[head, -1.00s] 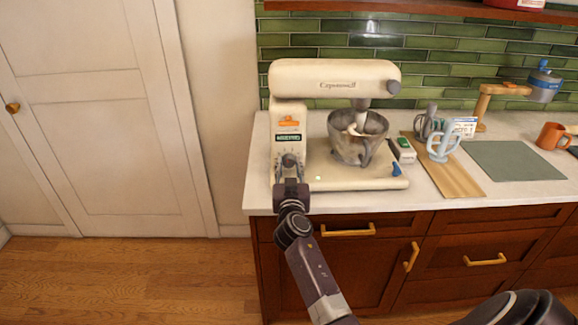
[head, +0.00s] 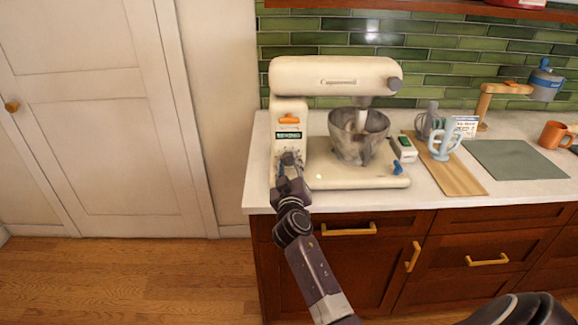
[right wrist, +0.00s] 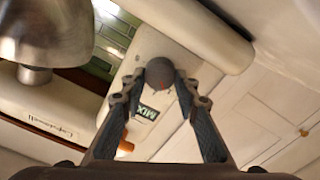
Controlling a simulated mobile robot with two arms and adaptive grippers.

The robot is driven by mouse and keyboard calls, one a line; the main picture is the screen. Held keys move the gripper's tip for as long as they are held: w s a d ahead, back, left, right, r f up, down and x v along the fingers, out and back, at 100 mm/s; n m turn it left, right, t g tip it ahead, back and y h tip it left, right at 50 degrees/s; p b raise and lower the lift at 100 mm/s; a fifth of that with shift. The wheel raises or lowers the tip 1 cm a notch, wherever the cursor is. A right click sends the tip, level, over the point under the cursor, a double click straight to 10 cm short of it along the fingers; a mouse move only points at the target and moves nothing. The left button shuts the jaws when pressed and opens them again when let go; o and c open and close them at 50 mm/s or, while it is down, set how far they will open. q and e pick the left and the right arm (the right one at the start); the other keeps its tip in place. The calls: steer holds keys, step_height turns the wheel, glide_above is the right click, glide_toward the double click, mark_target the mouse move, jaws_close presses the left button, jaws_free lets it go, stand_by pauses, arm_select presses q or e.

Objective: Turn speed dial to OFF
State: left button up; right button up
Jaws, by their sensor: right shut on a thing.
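A cream stand mixer (head: 334,75) stands on the white counter. Its dark round speed dial (right wrist: 160,72) is low on the column front, below a label and an orange switch (head: 289,120). My right gripper (head: 288,165) reaches up to the dial from the front. In the right wrist view, the fingers of the right gripper (right wrist: 164,88) are closed around the dial's two sides. The label beside it reads "MIX" (right wrist: 147,112). The dial's pointer setting cannot be made out. A metal bowl (head: 358,140) sits under the mixer head. My left gripper is not visible.
Drawers with brass handles (head: 348,230) lie below the counter. A white door (head: 100,120) is at left.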

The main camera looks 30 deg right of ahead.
steer(key=n, duration=0.4)
steer(key=shift+n, duration=0.3)
steer(key=shift+a+f+n, duration=0.1)
steer(key=shift+n, duration=2.2)
steer(key=o, duration=1.1)
steer(key=shift+o, duration=0.2)
